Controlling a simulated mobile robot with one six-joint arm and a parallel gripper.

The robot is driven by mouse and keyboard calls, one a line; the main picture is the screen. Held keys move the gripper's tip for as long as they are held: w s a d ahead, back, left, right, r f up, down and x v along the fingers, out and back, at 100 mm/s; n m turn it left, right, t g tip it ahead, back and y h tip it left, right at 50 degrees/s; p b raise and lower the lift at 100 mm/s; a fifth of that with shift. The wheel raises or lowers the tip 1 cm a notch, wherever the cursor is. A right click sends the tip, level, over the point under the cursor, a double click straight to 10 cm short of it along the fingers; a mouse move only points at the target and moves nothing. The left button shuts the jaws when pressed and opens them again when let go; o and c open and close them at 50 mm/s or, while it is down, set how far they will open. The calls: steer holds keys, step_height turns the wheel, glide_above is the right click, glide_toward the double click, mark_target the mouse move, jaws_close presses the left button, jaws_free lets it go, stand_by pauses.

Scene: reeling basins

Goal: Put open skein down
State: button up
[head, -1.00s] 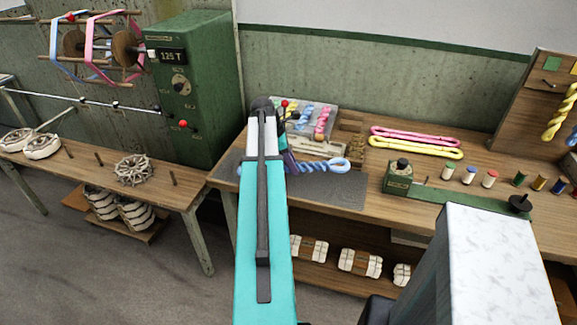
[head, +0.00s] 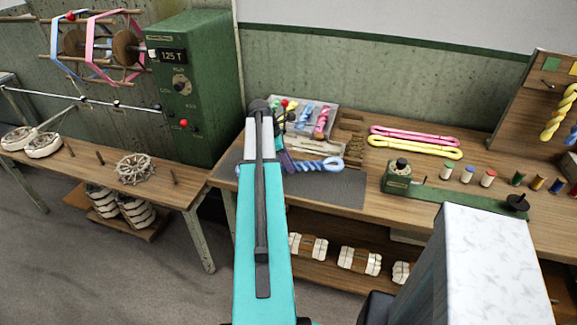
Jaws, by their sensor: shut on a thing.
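A blue skein (head: 322,165) shows at the grey mat (head: 335,188) on the bench, right of my arm. Its right end forms a loop and the part near my gripper looks twisted. A bit of blue also shows just left of the arm. My gripper (head: 285,158) is shut on the blue skein, low over the mat. My arm hides most of the gripper and the skein's middle, so I cannot tell whether the skein touches the mat. A pink open skein (head: 415,133) and a yellow open skein (head: 415,146) lie side by side on the bench at the right.
A tray (head: 333,128) with small coloured skeins stands behind my gripper, next to wooden pieces. A green device (head: 398,175) and several thread spools stand at the right. A board with hanging skeins is at far right. A green machine (head: 190,90) with a reel stands left.

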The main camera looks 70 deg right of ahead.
steer(key=shift+f, duration=0.85)
steer(key=shift+f, duration=0.1)
steer(key=o, duration=1.2)
steer(key=shift+b+v, duration=1.4)
steer(key=shift+v, duration=4.7)
